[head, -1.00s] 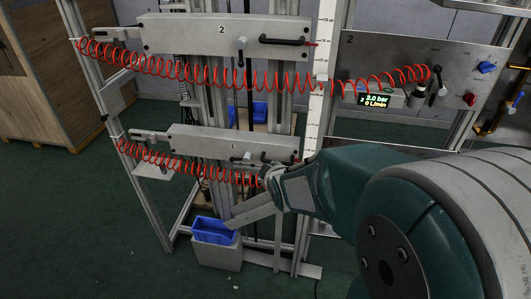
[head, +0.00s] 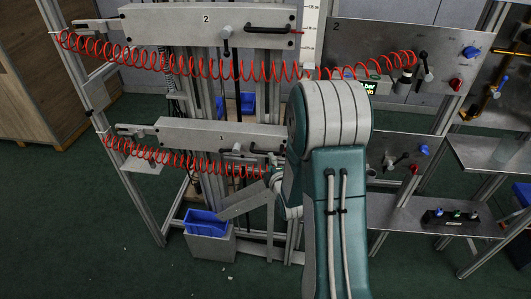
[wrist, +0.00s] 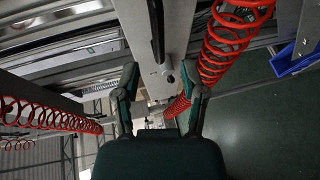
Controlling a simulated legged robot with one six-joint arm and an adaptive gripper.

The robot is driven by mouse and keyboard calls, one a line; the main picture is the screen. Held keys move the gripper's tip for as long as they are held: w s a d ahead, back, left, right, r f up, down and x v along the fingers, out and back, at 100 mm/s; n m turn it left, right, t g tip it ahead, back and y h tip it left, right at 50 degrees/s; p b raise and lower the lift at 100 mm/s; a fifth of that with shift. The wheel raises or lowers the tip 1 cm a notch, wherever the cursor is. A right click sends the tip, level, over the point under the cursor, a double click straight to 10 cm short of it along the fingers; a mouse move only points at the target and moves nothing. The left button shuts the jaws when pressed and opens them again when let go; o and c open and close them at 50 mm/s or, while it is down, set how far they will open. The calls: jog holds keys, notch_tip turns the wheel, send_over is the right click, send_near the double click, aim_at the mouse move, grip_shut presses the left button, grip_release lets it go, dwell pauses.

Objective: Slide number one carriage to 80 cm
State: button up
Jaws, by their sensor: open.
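The number one carriage (head: 185,131) is a long grey plate marked 1, below the similar number two carriage (head: 180,27). A clamp lever (head: 237,151) and a black bar handle (head: 262,150) sit on its right part. My gripper (head: 272,180) is just below the handle end, partly hidden by my arm. In the wrist view my gripper (wrist: 161,82) is open and empty. A grey plate with a black handle (wrist: 154,32) and a small knob (wrist: 169,77) lies beyond and between the fingertips; contact is not visible. The white scale (head: 311,35) shows only above my arm.
Red coiled hoses (head: 180,160) hang along both carriages, and one coil (wrist: 222,50) runs close to my right finger. Valve panels (head: 395,55) and a shelf (head: 425,215) stand at the right. Floor at the lower left is open.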

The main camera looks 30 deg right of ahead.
aim_at(266, 152)
jog(key=x, duration=0.7)
grip_shut()
